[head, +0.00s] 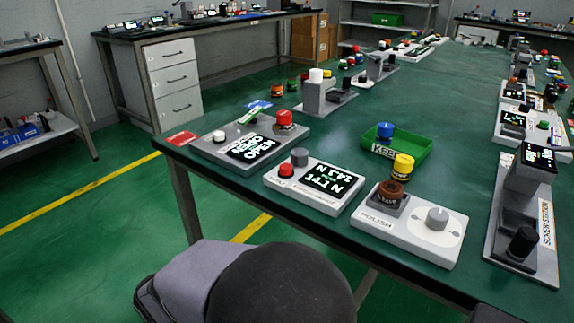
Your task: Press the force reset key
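A white force gauge box (314,186) sits near the front edge of the green table. It has a dark display (328,180) with bright digits and what looks like an N. A red key (286,170) stands at its left end, with a small label below that is too small to read. Which control is the force reset key cannot be read for sure. Dark rounded parts of my arm fill the bottom middle, in front of the table edge. My gripper does not show.
Left is a grey box (215,150) with a display and red knob. Right is a white POLISH box (425,240) with brown and grey knobs.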

